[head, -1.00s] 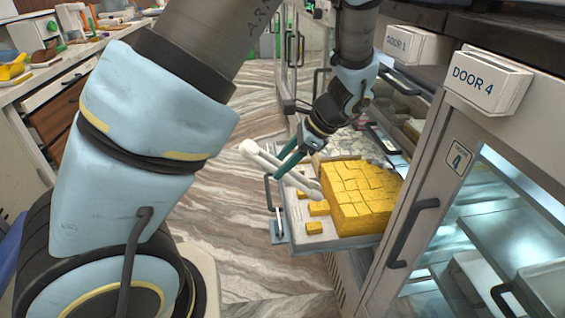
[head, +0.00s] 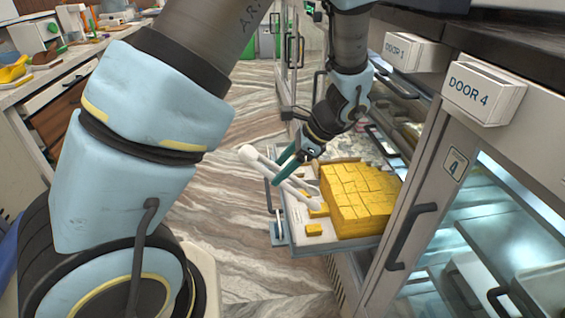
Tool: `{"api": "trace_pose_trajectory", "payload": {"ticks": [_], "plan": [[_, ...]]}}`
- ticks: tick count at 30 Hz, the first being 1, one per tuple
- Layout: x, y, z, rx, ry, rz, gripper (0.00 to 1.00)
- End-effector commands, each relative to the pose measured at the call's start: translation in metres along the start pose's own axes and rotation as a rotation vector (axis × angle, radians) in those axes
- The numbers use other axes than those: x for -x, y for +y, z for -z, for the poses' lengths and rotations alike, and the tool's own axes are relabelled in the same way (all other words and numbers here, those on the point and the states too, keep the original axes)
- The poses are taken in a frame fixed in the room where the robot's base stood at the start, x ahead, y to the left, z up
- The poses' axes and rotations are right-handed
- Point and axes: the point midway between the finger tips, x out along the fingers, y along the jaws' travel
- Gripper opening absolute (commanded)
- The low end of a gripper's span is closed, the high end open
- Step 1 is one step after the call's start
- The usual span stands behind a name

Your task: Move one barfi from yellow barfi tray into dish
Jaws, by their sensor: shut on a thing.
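The yellow barfi tray (head: 288,238) is a pale tray pulled out from the counter in the head view. A large block of cut yellow barfi (head: 362,208) fills its right part. A loose barfi piece (head: 314,230) lies near the front edge, and another (head: 319,211) lies just behind it. My gripper (head: 281,172), with green fingers, is over the tray's left side, shut on white tongs (head: 262,160). The rounded end of the tongs points up left, and their tips reach down beside the rear loose piece. I cannot tell whether they touch it. I cannot make out the dish.
The counter's glass door (head: 500,215) and dark handles stand close right of the tray, below the DOOR 4 label box (head: 483,93). A cluttered worktop (head: 60,66) is at upper left. Open marbled floor (head: 255,110) lies between.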

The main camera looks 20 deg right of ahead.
Motion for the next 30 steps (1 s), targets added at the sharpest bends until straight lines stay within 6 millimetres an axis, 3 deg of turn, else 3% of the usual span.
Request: {"api": "trace_pose_trajectory", "payload": {"ticks": [20, 30], "plan": [[-0.002, 0.004, 0.001, -0.044, 0.009, -0.002, 0.55], [-0.021, 0.005, 0.015, -0.044, 0.009, -0.002, 0.55]]}}
